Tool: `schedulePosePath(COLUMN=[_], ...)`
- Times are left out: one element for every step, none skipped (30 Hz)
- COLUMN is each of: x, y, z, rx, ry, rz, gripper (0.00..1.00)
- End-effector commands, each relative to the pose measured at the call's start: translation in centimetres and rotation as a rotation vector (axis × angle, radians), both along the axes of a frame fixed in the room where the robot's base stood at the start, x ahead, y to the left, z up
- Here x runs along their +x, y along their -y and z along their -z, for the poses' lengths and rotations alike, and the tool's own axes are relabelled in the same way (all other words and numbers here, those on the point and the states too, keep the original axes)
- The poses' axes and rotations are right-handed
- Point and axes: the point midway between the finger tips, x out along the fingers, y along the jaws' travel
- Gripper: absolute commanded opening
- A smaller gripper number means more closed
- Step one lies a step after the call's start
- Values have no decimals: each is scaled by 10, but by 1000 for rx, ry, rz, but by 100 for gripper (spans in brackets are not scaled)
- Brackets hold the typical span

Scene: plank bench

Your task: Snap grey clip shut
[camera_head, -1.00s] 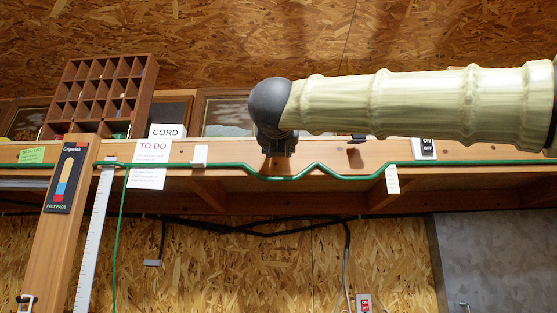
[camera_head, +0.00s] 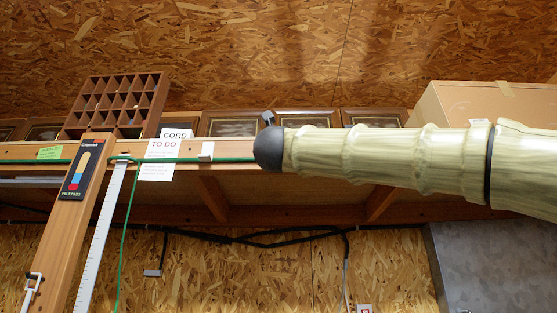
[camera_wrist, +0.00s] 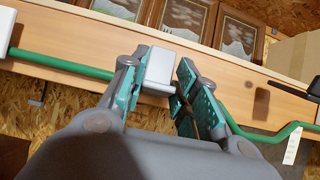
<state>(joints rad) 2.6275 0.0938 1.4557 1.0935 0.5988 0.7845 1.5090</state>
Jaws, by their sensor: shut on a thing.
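A pale grey clip (camera_wrist: 158,70) sits on the front edge of the wooden board in the wrist view. My gripper (camera_wrist: 157,78) is shut on it, one teal-padded finger on each side. Whether the clip's lid is closed over the cord cannot be told. In the head view my arm hides the held clip and my fingers. Another pale clip (camera_head: 207,150) sits on the cord further left; it shows in the wrist view (camera_wrist: 5,28).
The board (camera_head: 225,170) carries a TO DO paper (camera_head: 158,160). A compartment box (camera_head: 113,105) and framed pictures (camera_wrist: 186,15) stand behind it. A cardboard box (camera_head: 475,100) stands at the back right. A white tag (camera_wrist: 292,147) hangs from the cord at right.

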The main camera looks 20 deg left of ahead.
Motion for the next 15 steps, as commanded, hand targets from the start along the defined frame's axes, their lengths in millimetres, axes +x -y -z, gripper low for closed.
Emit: schedulePosePath(x=[2,3,3,4,4,5,6,6,7,8,8,9,9,10,10], y=[-2,-2,-2,-3,-2,-3,-3,-3,-3,-4,-4,-4,-4,-4,-4], z=[10,10,11,12,11,12,12,12,13,13,13,13,13,13,13], rx=[4,8,14,17,20,25,28,32,37,39,42,46,48,51,54], ry=[17,31,47,60,72,89,99,111,126,136,147,159,169,178,190], rz=[-1,1,0,0,1,-1,-1,0,-1,0,0,-1,-1,-1,-1], gripper=[6,6,6,6,6,6,6,6,6,6,6,6,6,6,6])
